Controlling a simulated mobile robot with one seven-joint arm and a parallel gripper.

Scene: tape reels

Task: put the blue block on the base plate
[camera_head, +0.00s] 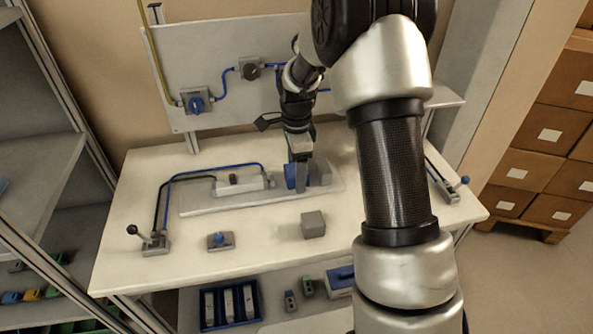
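The blue block (290,176) shows at the left side of my gripper (300,184), over the right part of the base plate. My gripper points down there, and a grey finger covers part of the block. I cannot tell whether the fingers grip the block or only stand beside it, nor whether the block touches the plate. The base plate (215,202) is a pale, flat, long sheet on the table.
A grey piece (320,172) is just right of my gripper, and a white box (240,184) sits on the plate's left part. On the table (170,280) are a grey cube (313,224), a blue-knobbed box (219,240) and a lever (150,240). A panel (200,60) stands behind.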

